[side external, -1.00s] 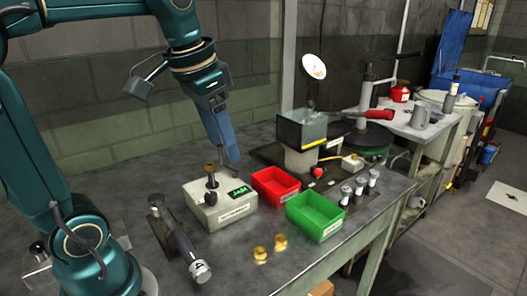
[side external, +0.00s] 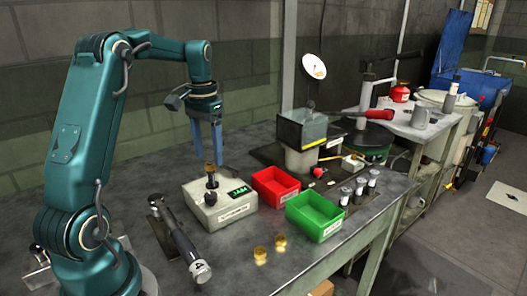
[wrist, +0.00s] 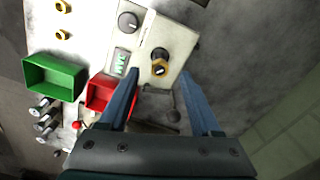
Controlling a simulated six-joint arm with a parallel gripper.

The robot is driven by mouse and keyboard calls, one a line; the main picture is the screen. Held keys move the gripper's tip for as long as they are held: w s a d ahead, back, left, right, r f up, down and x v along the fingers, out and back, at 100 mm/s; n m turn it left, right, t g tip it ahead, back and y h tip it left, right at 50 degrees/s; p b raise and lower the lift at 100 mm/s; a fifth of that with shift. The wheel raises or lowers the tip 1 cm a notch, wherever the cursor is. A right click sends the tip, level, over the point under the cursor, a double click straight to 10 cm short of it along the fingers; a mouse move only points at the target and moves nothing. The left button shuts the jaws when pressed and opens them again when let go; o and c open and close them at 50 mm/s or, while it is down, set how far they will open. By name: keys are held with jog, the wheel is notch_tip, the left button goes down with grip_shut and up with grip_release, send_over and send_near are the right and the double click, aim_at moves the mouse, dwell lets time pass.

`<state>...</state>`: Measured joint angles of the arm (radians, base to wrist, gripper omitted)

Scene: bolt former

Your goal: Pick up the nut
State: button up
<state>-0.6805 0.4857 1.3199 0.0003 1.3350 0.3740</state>
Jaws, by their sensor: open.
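A brass nut (side external: 209,168) sits on a dark post at the back of a white box (side external: 231,215) with a green display. It also shows in the wrist view (wrist: 159,67), between my fingertips in the picture. Two more brass nuts, a front one (side external: 260,255) and a rear one (side external: 280,243), lie on the bench; both show at the top left of the wrist view. My gripper (side external: 208,156) is open and empty, fingers pointing down, near the post nut and apparently behind it. The exact gap cannot be told.
A red bin (side external: 275,187) and a green bin (side external: 315,216) stand right of the white box. Several small cylinders (side external: 359,191) stand beyond them. A dark-handled tool (side external: 180,235) lies left of the box. A machine with a clear cover (side external: 302,130) stands behind.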

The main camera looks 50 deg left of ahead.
jog(key=shift+f, duration=1)
jog(key=shift+c, duration=0.3)
grip_shut()
jog(key=shift+r, duration=0.45)
notch_tip(320, 180, up, 3)
jog(key=shift+r, duration=0.15)
jog(key=s+a+r, duration=0.5)
jog(key=s+r, duration=0.1)
jog(key=s, duration=0.4)
jog(key=shift+s+a+r, duration=0.15)
jog(key=shift+s+r, duration=0.05)
jog(key=shift+r, duration=0.2)
